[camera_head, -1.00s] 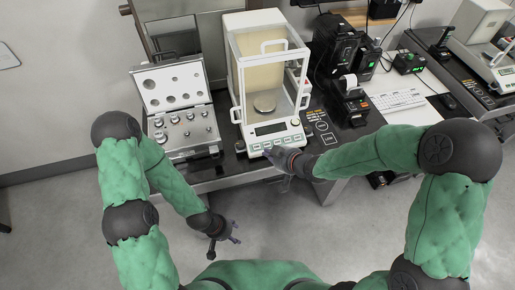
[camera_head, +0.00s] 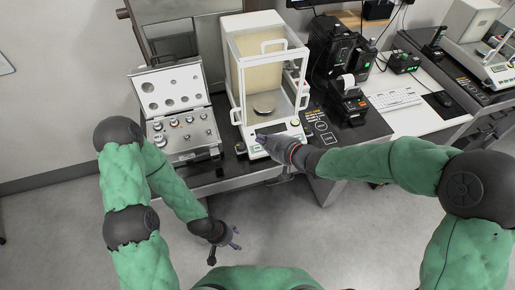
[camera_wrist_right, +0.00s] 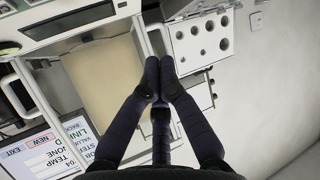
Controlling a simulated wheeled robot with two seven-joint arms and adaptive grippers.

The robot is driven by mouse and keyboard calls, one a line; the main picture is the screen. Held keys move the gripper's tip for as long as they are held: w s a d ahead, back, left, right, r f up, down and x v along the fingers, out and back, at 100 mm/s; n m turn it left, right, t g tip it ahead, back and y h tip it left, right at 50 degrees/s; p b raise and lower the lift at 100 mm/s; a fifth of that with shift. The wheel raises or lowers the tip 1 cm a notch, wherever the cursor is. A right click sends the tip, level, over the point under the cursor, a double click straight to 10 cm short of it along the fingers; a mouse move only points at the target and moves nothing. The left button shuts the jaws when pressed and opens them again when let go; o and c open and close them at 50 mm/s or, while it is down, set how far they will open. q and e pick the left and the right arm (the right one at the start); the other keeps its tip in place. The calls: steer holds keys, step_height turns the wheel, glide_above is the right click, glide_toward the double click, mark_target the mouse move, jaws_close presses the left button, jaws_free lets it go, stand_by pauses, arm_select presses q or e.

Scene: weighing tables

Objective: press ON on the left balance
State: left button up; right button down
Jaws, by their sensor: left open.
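The left balance (camera_head: 252,20) stands on the dark table, with a glass draft shield and a round pan (camera_head: 264,110) inside. Its front panel has a dark display (camera_head: 271,129) and a row of keys along the front edge. My right gripper (camera_head: 261,139) is over the front panel and hides part of the keys, so I cannot tell whether it touches one. In the right wrist view its dark fingers (camera_wrist_right: 160,70) are together with nothing between them. My left gripper (camera_head: 226,250) is open and empty, low in front of the table.
An open weight case (camera_head: 180,135) stands left of the balance. A black printer (camera_head: 347,103) and a keyboard (camera_head: 394,99) are to the right. Another balance (camera_head: 497,68) stands at the far right. The floor in front of the table is clear.

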mark_target(257, 148)
steer(key=shift+w+a+f+b, duration=0.15)
steer(key=shift+w+f+b, duration=0.3)
steer(key=shift+f+b, duration=0.7)
steer(key=shift+w+a+f+b, duration=0.15)
steer(key=shift+w+f+b, duration=0.35)
steer(key=shift+f+b, duration=0.7)
steer(key=shift+w+a+f+b, duration=0.15)
steer(key=shift+w+f+b, duration=0.45)
steer(key=shift+f, duration=0.95)
steer(key=shift+s+f, duration=0.1)
steer(key=shift+f+b, duration=0.3)
steer(key=shift+b, duration=0.05)
steer(key=shift+w+a+f, duration=0.1)
steer(key=shift+w+f, duration=0.1)
steer(key=shift+f, duration=0.1)
steer(key=shift+r, duration=0.1)
steer(key=shift+s+r+p, duration=0.25)
steer(key=shift+r+p, duration=0.15)
steer(key=shift+r, duration=0.25)
